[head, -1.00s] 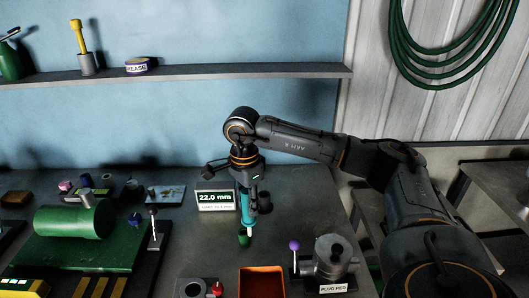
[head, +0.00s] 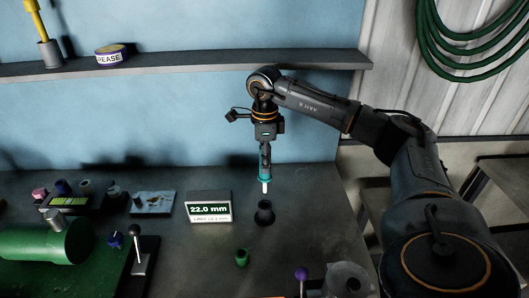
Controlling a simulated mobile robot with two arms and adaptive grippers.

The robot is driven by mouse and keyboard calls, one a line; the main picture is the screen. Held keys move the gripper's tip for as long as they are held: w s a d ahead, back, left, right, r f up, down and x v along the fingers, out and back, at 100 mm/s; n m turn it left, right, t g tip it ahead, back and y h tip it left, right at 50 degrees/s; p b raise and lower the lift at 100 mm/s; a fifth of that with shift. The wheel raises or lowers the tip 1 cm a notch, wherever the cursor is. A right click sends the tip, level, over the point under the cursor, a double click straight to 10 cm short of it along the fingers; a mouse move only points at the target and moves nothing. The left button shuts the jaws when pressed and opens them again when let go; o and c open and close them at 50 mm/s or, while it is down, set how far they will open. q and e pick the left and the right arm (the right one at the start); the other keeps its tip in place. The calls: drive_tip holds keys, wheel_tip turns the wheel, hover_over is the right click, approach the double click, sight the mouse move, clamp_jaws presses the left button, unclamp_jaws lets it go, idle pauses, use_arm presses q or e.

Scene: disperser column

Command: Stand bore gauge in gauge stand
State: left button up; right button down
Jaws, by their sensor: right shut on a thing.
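The bore gauge (head: 265,181) is teal with a pale tip that points down. My right gripper (head: 265,165) is shut on its upper part and holds it roughly upright in the air. The gauge stand (head: 264,214) is a small black holder on the bench. It lies just below the gauge's tip in the head view, and a gap shows between them. I cannot tell whether the tip is lined up with the stand in depth. My left gripper is not in view.
A display reading 22.0 mm (head: 208,209) stands left of the stand. A small green piece (head: 242,258) is in front. A purple-knobbed lever (head: 302,274) and a grey cylinder (head: 348,280) are at the front right. A green machine (head: 48,242) fills the left.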

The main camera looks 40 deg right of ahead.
sight(265, 178)
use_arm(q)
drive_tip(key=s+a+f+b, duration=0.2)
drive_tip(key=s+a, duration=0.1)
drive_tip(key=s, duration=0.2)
use_arm(e)
drive_tip(key=shift+s+a+f, duration=0.55)
drive_tip(key=shift+s+f, duration=0.05)
drive_tip(key=shift+f, duration=0.2)
drive_tip(key=shift+w+d+f+b, duration=0.15)
drive_tip(key=shift+f+b, duration=0.15)
drive_tip(key=shift+f, duration=0.25)
drive_tip(key=shift+w+d+f+b, duration=0.1)
drive_tip(key=shift+f+b, duration=0.15)
drive_tip(key=shift+f, duration=0.3)
wheel_tip(265, 178, down, 2)
drive_tip(key=shift+f+b, duration=0.15)
drive_tip(key=shift+b, duration=0.8)
drive_tip(key=shift+s+a+f+b, duration=0.1)
drive_tip(key=shift+f+b, duration=0.25)
drive_tip(key=shift+f, duration=0.05)
drive_tip(key=shift+f+b, duration=0.5)
drive_tip(key=shift+f, duration=0.3)
drive_tip(key=shift+f+b, duration=0.3)
drive_tip(key=shift+f, duration=0.25)
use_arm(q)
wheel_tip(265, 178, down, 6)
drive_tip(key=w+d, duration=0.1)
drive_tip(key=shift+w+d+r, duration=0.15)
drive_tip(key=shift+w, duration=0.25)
